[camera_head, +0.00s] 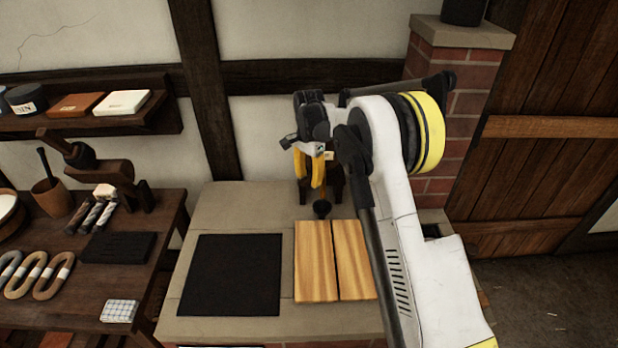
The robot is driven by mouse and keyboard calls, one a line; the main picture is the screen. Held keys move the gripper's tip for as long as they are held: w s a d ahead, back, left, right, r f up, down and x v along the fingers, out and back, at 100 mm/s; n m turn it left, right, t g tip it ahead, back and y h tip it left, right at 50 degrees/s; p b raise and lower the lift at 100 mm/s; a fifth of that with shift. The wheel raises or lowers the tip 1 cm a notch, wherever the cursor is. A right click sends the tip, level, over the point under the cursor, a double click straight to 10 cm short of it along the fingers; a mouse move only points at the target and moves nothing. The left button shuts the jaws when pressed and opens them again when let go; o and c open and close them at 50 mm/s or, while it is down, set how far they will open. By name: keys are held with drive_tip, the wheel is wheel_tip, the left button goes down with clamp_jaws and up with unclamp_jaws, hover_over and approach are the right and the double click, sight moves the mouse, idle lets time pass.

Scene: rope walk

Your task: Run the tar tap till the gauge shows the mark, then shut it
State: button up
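My gripper (310,178) reaches down over the back of the stone-topped bench, its yellow fingers pointing downward. A gap shows between the fingers, but I cannot tell whether they hold anything. A dark brown object (336,186), perhaps a stand or cask, is mostly hidden behind the gripper. A small dark round-ended piece (322,208) sits just below the fingertips; it may be part of the tar tap, but I cannot be sure. I can make out no gauge, mark or flow of tar.
The bench (228,208) carries a black square mat (231,275) and two pale wooden boards (316,262). A side table at left holds rope coils (52,276), a dark block (118,247) and a folded checked cloth (119,311). A brick pillar (471,110) stands behind my arm.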

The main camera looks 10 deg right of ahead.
drive_tip(key=shift+r, duration=0.15)
wheel_tip(320, 180, up, 12)
idle(0.4)
drive_tip(key=shift+s, duration=0.1)
